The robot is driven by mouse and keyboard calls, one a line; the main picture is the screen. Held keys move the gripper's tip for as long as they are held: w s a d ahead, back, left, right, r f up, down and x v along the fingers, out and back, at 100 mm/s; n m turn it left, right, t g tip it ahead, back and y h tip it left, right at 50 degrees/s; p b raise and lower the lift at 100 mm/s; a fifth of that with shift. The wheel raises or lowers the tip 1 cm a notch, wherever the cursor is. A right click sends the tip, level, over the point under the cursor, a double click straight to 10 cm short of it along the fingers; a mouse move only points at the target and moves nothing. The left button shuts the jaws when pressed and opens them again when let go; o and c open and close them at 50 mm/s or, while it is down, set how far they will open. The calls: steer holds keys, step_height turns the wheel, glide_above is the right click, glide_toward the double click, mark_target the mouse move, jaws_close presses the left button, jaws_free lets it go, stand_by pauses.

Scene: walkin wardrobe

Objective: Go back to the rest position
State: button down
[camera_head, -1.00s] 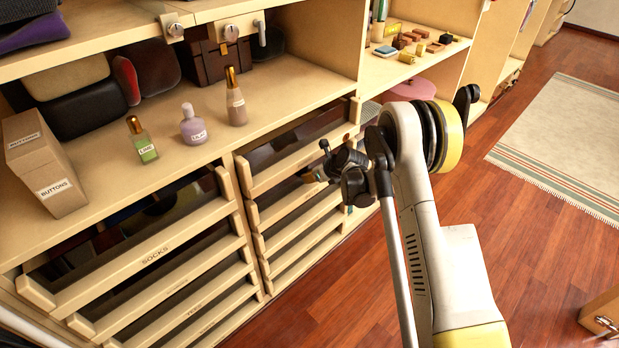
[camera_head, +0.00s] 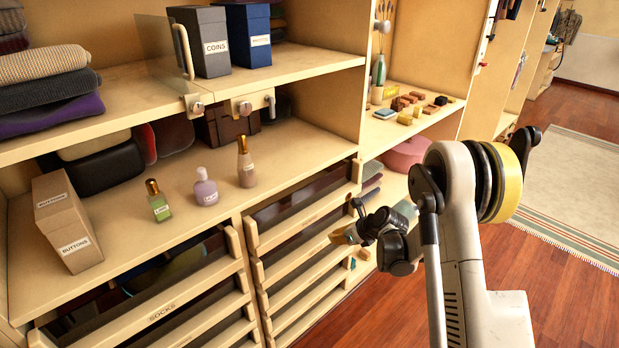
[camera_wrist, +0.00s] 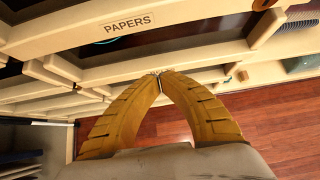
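My gripper (camera_head: 343,236) is in front of the right-hand drawer stack (camera_head: 310,240), at the height of its upper drawers. In the wrist view my gripper (camera_wrist: 161,75) has its two yellow fingers curved together until the tips meet. Nothing shows between them. A drawer front labelled PAPERS (camera_wrist: 190,30) lies just beyond the fingertips in that view. I cannot tell whether the tips touch any drawer. My arm reaches up from the lower right and bends toward the drawers.
A buttons box (camera_head: 66,220), a green bottle (camera_head: 158,201), a lilac bottle (camera_head: 205,188) and a brown bottle (camera_head: 246,163) stand on the shelf. The socks drawer (camera_head: 150,311) is lower left. Small blocks (camera_head: 405,103) lie on the right shelf. Wooden floor (camera_head: 520,262) is open at right.

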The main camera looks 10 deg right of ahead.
steer(key=s+r+n+h, duration=0.1)
steer(key=s+r+n, duration=0.6)
steer(key=r, duration=0.4)
steer(key=s+r+n+h, duration=0.1)
steer(key=s+r+n, duration=0.55)
steer(key=r, duration=0.45)
steer(key=s+d+r+n+h, duration=0.1)
steer(key=s+n, duration=0.6)
steer(key=s, duration=0.4)
steer(key=s+d+r+n+h, duration=0.1)
steer(key=s+r+n+h, duration=0.1)
steer(key=s+n, duration=0.6)
steer(key=s, duration=0.4)
steer(key=shift+r, duration=0.15)
steer(key=shift+s, duration=0.1)
